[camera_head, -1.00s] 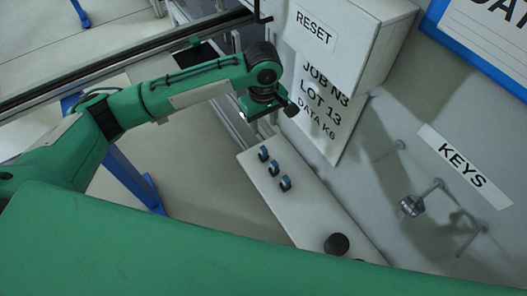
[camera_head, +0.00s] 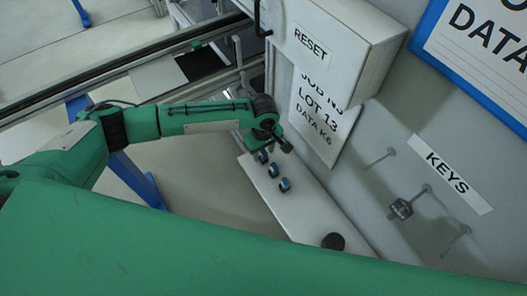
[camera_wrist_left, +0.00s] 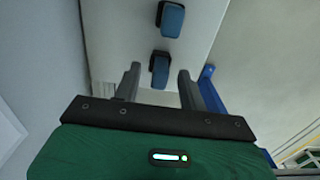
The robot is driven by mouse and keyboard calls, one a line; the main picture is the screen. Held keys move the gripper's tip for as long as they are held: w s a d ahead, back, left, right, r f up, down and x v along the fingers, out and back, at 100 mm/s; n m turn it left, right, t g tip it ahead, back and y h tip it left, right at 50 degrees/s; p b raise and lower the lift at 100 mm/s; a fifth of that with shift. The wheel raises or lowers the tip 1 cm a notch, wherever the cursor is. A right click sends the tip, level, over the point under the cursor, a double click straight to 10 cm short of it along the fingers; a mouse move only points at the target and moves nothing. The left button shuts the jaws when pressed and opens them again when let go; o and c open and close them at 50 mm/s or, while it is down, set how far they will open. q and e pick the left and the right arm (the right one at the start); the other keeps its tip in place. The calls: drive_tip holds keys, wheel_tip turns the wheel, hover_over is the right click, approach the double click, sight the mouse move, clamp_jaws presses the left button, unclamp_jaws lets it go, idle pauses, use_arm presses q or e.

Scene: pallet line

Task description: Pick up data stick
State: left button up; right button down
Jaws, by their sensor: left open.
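Several small blue and black sticks lie in a row on a narrow white shelf (camera_head: 305,206); they look like the data sticks. The middle one (camera_head: 273,170) and the near one (camera_head: 285,184) show clearly, and the far one (camera_head: 262,156) is close under my left gripper (camera_head: 258,144). In the left wrist view, my open left gripper (camera_wrist_left: 160,69) has one blue stick (camera_wrist_left: 159,70) at the gap between its fingertips. Another stick (camera_wrist_left: 171,19) lies farther up. I cannot tell whether the fingers touch the stick. My right gripper is not in view.
A grey wall with a RESET box (camera_head: 335,40) and a job sheet (camera_head: 318,115) rises beside the shelf. A black round knob (camera_head: 333,241) sits at the shelf's near end. Keys (camera_head: 401,209) hang on a hook under a KEYS label (camera_head: 455,175). A rail runs behind.

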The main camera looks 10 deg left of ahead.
use_arm(q)
drive_tip(key=shift+f, duration=0.55)
clamp_jaws()
